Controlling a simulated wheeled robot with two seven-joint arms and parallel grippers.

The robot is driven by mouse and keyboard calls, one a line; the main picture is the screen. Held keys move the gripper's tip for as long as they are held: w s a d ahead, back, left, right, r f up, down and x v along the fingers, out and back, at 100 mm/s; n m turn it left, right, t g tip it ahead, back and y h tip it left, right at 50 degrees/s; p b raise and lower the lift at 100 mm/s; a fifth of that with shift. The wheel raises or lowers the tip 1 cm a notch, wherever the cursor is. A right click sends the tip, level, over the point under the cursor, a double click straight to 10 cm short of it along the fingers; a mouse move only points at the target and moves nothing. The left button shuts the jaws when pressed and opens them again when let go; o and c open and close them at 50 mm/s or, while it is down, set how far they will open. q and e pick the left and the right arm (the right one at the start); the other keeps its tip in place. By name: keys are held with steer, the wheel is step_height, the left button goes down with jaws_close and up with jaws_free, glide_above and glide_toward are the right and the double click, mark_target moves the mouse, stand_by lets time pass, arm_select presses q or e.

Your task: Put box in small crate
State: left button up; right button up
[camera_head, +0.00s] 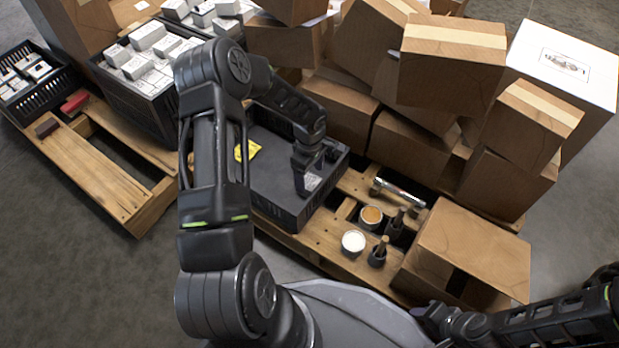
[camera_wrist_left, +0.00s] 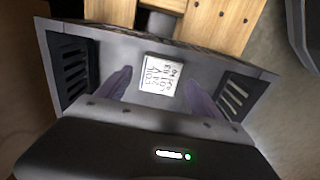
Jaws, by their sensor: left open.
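A small white box (camera_wrist_left: 160,75) with printed lettering shows between the two fingers of my left gripper (camera_wrist_left: 160,92) in the left wrist view, with gaps on both sides. In the head view my left gripper (camera_head: 306,188) points down over the near right part of a low dark crate (camera_head: 275,203). The white box shows there as a pale patch (camera_head: 313,182) beside the fingers, within the crate's outline. A yellow packet (camera_head: 247,150) lies in the same crate. My left gripper is open. My right arm is at the lower right; its fingers are not clear.
The crate stands on a wooden pallet (camera_head: 322,232) with cans, dark bottles and a metal tube. Cardboard boxes (camera_head: 450,65) are piled behind and right. Black crates of white boxes (camera_head: 140,85) stand at left on another pallet (camera_head: 95,165). Grey floor (camera_head: 60,235) is clear at left.

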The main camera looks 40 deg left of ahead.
mark_target(309, 181)
arm_select(q)
step_height(309, 181, up, 8)
steer(key=p, duration=0.2)
steer(key=shift+f, duration=0.25)
stand_by(0.3)
